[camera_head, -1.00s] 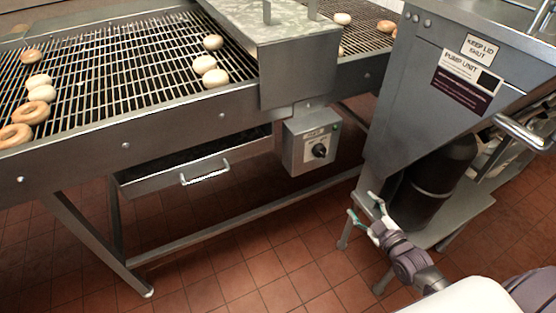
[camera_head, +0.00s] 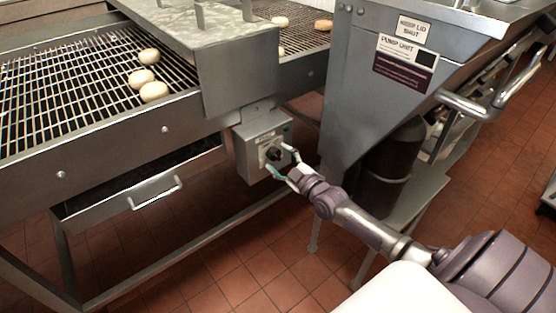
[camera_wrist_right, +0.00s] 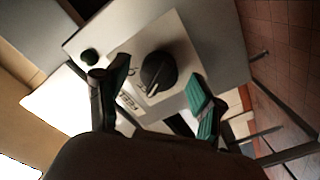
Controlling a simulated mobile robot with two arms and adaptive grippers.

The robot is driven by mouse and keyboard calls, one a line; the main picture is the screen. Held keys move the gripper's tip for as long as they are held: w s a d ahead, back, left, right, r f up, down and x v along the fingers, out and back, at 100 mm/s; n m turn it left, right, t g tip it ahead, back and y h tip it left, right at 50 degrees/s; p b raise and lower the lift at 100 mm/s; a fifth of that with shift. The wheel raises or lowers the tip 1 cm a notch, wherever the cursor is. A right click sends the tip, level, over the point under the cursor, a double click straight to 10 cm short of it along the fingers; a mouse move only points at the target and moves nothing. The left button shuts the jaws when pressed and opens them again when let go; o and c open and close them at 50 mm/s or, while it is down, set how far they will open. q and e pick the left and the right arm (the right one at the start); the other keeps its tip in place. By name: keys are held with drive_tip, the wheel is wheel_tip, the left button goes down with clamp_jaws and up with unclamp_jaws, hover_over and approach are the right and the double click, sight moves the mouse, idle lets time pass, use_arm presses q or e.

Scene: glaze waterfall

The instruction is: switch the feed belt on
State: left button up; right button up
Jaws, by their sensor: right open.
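The feed belt's control box (camera_head: 249,146) is a grey metal box hung under the conveyor frame. Its front bears a black rotary knob (camera_head: 273,154) on a pale plate; the knob also shows in the right wrist view (camera_wrist_right: 158,73), with a small dark green button (camera_wrist_right: 89,56) beside it. My right gripper (camera_head: 283,160) is open in front of the box, its fingers to either side of the knob in the head view. In the right wrist view its green-padded fingertips (camera_wrist_right: 160,90) are apart, with the knob between and beyond them. Contact cannot be told. My left gripper is out of view.
The wire conveyor belt (camera_head: 60,95) carries several pale doughnuts (camera_head: 148,56) and passes under a metal hood (camera_head: 235,70). A drawer handle (camera_head: 155,192) is left of the box. The pump unit (camera_head: 385,75) stands close on the right. The tiled floor below is open.

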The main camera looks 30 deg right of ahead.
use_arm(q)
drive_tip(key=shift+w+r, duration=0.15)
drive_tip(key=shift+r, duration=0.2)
use_arm(e)
drive_tip(key=shift+w, duration=0.5)
drive_tip(key=c, duration=1.1)
